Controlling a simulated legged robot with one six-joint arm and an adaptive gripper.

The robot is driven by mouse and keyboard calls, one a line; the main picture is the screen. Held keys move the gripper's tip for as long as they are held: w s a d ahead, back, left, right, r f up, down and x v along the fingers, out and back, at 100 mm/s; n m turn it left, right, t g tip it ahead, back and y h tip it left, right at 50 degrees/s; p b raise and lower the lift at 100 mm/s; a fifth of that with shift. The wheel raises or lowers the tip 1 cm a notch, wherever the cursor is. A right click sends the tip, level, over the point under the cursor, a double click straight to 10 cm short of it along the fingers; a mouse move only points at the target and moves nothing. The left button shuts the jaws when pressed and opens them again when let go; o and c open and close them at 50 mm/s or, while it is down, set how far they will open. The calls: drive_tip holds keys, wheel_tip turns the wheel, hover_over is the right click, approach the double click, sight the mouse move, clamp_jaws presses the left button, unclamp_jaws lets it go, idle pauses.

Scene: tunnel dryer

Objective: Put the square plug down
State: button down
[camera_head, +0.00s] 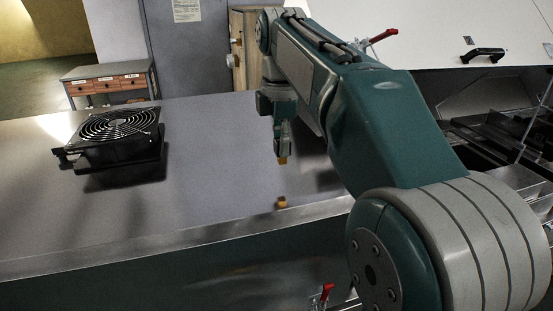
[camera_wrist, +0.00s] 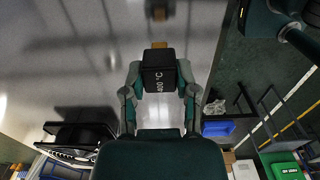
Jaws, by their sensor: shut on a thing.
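My gripper (camera_wrist: 158,85) is shut on the square plug (camera_wrist: 158,72), a black block marked "400 °C" with a yellow-brown end pointing away from the palm. In the head view my gripper (camera_head: 283,148) points down above the steel table, and the plug's yellow end (camera_head: 283,160) shows below the fingers, apart from the table top. The dark part of the plug is hard to tell from the fingers there. A small yellow patch (camera_head: 282,203) shows below it near the table's front edge; I cannot tell whether it is a separate piece or a reflection.
The steel table (camera_head: 215,180) is mostly bare and shiny. A black fan unit (camera_head: 115,135) sits at its left. A small drawer cabinet (camera_head: 108,82) stands behind. The white machine (camera_head: 440,35) with a black handle is at the right. A red-handled clamp (camera_head: 327,291) is below the front edge.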

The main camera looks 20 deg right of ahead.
sight(276, 138)
drive_tip(key=f, duration=0.3)
drive_tip(key=w+f, duration=0.1)
drive_tip(key=shift+a+f, duration=0.25)
drive_tip(key=shift+a, duration=0.1)
drive_tip(key=shift+c, duration=1.9)
unclamp_jaws()
wheel_tip(276, 138, up, 12)
drive_tip(key=shift+r, duration=0.1)
